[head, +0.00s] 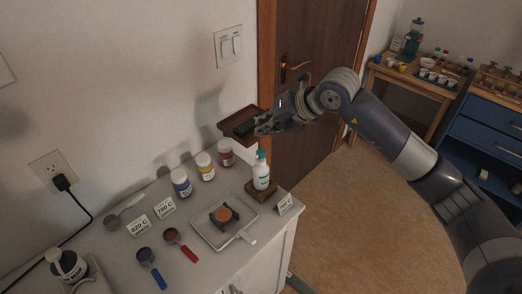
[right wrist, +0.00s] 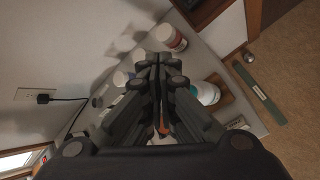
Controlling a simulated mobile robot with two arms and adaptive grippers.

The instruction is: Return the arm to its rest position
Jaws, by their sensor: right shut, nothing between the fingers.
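My right arm (head: 400,150) reaches in from the right in the head view. Its gripper (head: 245,128) is shut and empty, held above the back right part of the white counter. In the right wrist view the gripper (right wrist: 158,70) shows with its fingers together, pointing over the counter. A small brown tray or shelf (head: 232,114) appears right behind the fingertips in the head view; I cannot tell whether they touch. A white bottle with a teal cap (head: 261,172) stands on a wooden block below the gripper. My left gripper is not in view.
The counter (head: 125,235) holds several lidded jars (head: 181,182), scoops (head: 180,245), label cards and a white tray (head: 238,232) with an orange-brown disc (head: 222,214). A wooden door (head: 318,50) stands behind. A blue cabinet (head: 485,135) stands right.

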